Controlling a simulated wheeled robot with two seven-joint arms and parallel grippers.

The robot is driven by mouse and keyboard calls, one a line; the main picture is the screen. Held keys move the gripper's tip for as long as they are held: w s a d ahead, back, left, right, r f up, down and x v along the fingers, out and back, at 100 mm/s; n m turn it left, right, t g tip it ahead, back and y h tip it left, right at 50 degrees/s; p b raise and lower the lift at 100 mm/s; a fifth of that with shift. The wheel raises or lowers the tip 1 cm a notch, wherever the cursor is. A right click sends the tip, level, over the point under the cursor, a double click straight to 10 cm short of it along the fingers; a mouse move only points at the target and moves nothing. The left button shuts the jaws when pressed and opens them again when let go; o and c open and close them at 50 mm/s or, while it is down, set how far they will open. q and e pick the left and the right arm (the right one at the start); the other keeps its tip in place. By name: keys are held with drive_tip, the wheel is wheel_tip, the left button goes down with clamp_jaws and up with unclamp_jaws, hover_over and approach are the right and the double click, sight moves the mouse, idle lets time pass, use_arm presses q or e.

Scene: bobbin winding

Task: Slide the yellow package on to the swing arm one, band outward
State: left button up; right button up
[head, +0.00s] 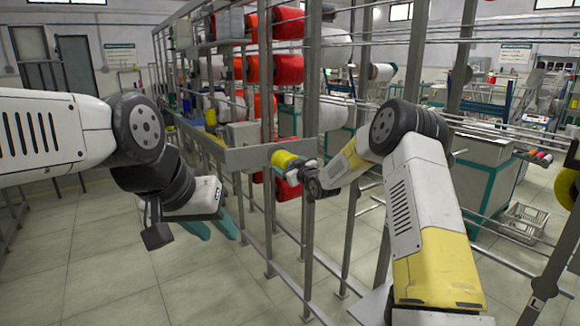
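The yellow package (284,160) is near the middle of the head view, in front of a grey upright of the rack and beside the end of a grey horizontal beam (235,157). My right gripper (291,176) is at the package, its teal fingers partly hidden behind it, and appears shut on it. The band is too small to make out. I cannot tell which part is swing arm one, or whether the package touches it. My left gripper (213,229) hangs left of the rack, its two teal fingers apart, with nothing between them.
The tall metal rack (312,110) has several uprights and long horizontal bars. Red packages (288,69) and white packages (334,118) hang on it. A grey basket (522,221) sits on the floor at right. The tiled floor at lower left is clear.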

drive_tip(key=o, duration=1.6)
drive_tip(key=v, duration=0.7)
drive_tip(key=shift+s+d, duration=0.2)
drive_tip(key=shift+s, duration=0.15)
